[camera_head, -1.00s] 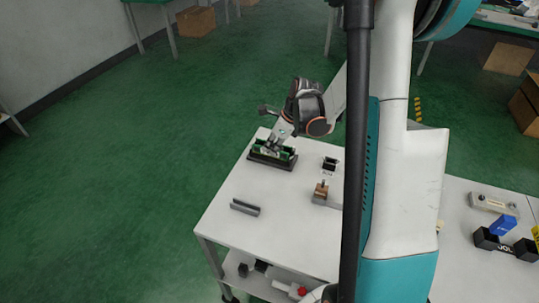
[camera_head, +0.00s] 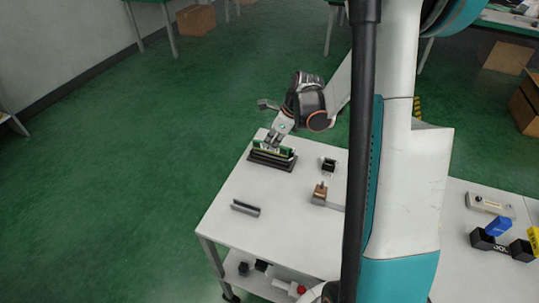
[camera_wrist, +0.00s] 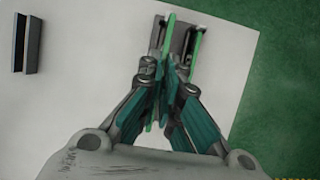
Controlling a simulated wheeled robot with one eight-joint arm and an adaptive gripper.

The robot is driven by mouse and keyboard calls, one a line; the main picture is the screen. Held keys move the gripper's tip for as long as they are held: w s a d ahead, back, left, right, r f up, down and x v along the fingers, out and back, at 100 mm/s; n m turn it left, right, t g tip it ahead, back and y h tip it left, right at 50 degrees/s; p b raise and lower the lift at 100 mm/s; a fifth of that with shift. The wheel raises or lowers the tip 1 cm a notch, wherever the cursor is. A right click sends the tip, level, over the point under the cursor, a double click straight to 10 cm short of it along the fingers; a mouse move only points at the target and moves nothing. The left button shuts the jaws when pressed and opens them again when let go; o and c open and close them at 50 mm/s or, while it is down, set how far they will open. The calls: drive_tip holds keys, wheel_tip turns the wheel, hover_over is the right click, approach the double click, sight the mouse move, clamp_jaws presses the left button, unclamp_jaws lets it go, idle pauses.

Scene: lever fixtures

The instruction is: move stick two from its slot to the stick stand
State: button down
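My gripper (camera_wrist: 166,72) is nearly closed, its fingers on either side of a thin green stick (camera_wrist: 168,28) in the wrist view. The fingers hide the stick's middle. A second green stick (camera_wrist: 197,42) stands just to the right, outside the fingers. In the head view, my gripper (camera_head: 272,142) points down at the green sticks (camera_head: 286,152) over the dark slotted holder (camera_head: 271,163) at the table's far left corner. A grey grooved bar (camera_head: 245,208), possibly the stick stand, lies nearer the front; it also shows in the wrist view (camera_wrist: 25,42).
A small black fixture (camera_head: 328,164) and a brown-topped fixture (camera_head: 319,194) stand right of the holder on the white table (camera_head: 285,225). Blue and black parts (camera_head: 498,227) lie on the right-hand table. The white surface between holder and grooved bar is clear.

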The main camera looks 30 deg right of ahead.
drive_tip(key=shift+r+p, duration=0.4)
drive_tip(key=shift+r, duration=0.35)
drive_tip(key=shift+r, duration=0.1)
